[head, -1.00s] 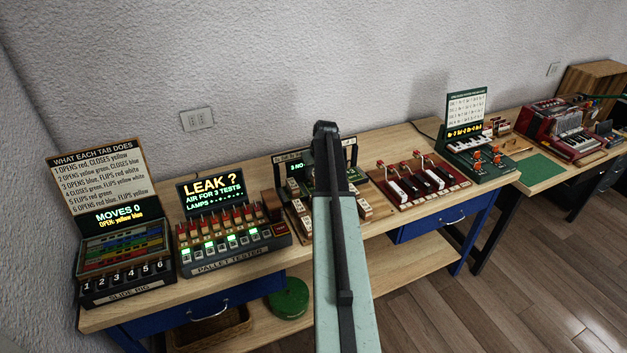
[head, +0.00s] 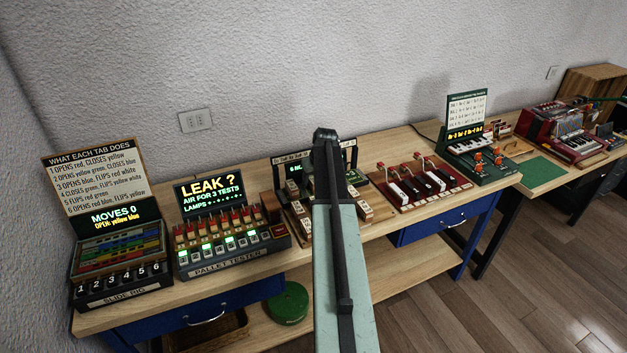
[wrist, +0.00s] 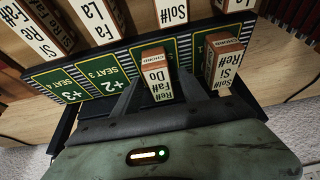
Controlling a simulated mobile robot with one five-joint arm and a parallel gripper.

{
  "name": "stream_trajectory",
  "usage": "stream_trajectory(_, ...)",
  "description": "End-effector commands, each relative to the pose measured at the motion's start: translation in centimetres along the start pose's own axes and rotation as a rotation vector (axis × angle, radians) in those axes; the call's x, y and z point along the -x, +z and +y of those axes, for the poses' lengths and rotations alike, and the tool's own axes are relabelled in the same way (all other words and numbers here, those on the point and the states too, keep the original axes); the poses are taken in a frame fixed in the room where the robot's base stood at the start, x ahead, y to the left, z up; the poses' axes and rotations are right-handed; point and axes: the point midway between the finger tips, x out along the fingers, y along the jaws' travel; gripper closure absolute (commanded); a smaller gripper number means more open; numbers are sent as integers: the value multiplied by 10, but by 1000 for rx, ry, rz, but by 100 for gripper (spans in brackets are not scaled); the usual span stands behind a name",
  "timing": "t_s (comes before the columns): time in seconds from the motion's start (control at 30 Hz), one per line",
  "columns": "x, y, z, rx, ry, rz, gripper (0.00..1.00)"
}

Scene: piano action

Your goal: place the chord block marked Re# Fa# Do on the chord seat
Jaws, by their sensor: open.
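The chord block marked Re# Fa# Do (wrist: 157,76) shows in the wrist view with a white lettered face and a brown end. My gripper (wrist: 160,83) is open, with one dark finger on each side of this block. The block lies over a green striped seat panel (wrist: 98,77) with labels such as SEAT 3 and SEAT 4. I cannot tell whether the block rests on a seat or whether the fingers touch it. In the head view my arm hides the gripper and this block.
A block marked Sol# Si Re# (wrist: 223,65) stands close to the right. Several other blocks, one marked Sol# (wrist: 172,12), stand farther up. In the head view, a pallet tester (head: 235,262) is left of the chord station (head: 292,212), and a red key rig (head: 418,194) is right.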

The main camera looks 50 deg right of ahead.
Motion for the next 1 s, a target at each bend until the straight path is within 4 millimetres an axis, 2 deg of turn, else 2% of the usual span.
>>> stream_trajectory(0.17, 27, -2, 0, -1, 0, 0, 50)
stream_trajectory(0.5, 105, -3, -1, 0, 0, 0, 50)
stream_trajectory(0.6, 118, -2, -1, 0, 0, 0, 50)
stream_trajectory(1.0, 120, 0, -2, 2, -1, 0, 50)
